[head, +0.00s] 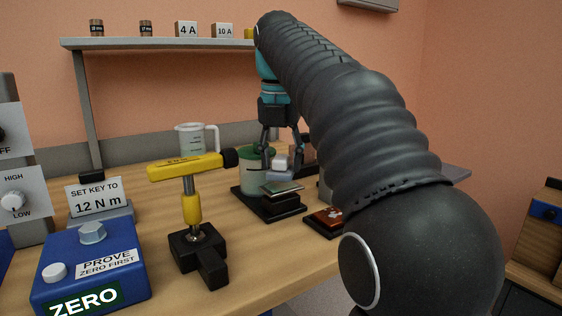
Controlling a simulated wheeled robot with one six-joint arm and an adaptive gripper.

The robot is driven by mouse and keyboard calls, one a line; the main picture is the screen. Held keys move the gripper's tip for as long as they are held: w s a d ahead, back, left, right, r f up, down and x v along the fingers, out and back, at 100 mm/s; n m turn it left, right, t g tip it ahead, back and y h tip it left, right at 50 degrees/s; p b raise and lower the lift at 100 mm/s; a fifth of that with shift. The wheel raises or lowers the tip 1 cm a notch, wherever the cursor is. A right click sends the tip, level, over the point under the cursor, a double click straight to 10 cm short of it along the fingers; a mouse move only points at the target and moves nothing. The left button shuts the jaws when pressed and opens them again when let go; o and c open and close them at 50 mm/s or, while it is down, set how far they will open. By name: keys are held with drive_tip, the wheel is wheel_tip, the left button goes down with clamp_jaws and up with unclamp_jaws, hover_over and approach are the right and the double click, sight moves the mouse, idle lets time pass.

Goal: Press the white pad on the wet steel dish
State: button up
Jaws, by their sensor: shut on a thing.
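My gripper (282,158) points down over the table at the middle of the head view, with a finger on each side of a small white pad (281,161). It is shut on the pad. The steel dish (283,187) looks like a shallow, shiny, greenish-grey plate on a black stepped stand. It lies just below and in front of the pad in the picture. I cannot tell from this angle whether the pad touches the dish. Wetness on the dish cannot be made out clearly.
A greenish jar (256,172) stands close behind the dish. A yellow torque key (188,168) stands on a black base to the left, near a blue ZERO box (92,262). A dark tray with a reddish piece (327,220) lies right of the dish. A clear jug (196,140) is behind.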

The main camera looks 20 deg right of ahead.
sight(282, 156)
drive_tip(key=shift+r, duration=1.8)
